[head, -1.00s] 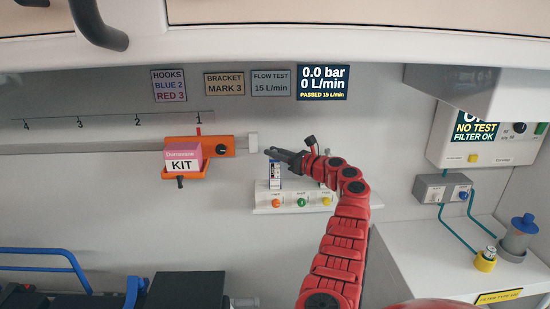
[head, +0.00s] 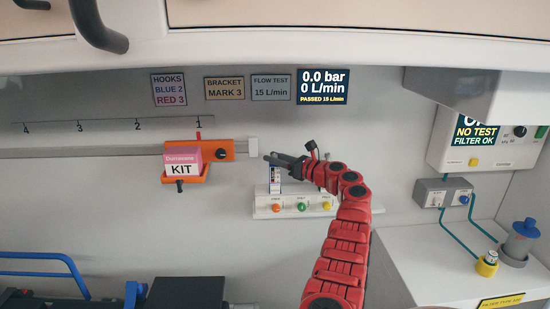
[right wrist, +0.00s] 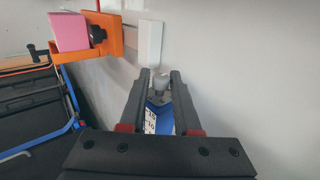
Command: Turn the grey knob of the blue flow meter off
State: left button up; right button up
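The blue flow meter (head: 275,174) stands above a white outlet strip on the wall, partly hidden by my right gripper. In the right wrist view its blue body with a white label (right wrist: 152,120) lies between my fingers. The grey knob (right wrist: 160,82) shows between the fingertips in that view; in the head view the gripper hides it. My right gripper (head: 269,158) is at the meter's top, with its fingers apart, one on each side of the knob. I cannot tell whether either finger touches it. My left gripper is out of view.
An orange bracket (head: 226,148) with a pink kit box (head: 183,160) is left of the gripper, beside a white rail end (head: 253,148). The outlet strip (head: 268,209) has coloured buttons. The wall display (head: 322,86) reads 0.0 bar, 0 L/min and PASSED 15 L/min.

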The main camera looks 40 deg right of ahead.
jog(key=shift+o, duration=1.2)
jog(key=shift+w, duration=0.1)
jog(key=shift+r, duration=0.1)
jog(key=s+d+b, duration=0.2)
jog(key=s+b, duration=0.3)
jog(key=s, duration=1.2)
jog(key=shift+s+d, duration=0.15)
jog(key=shift+d, duration=0.25)
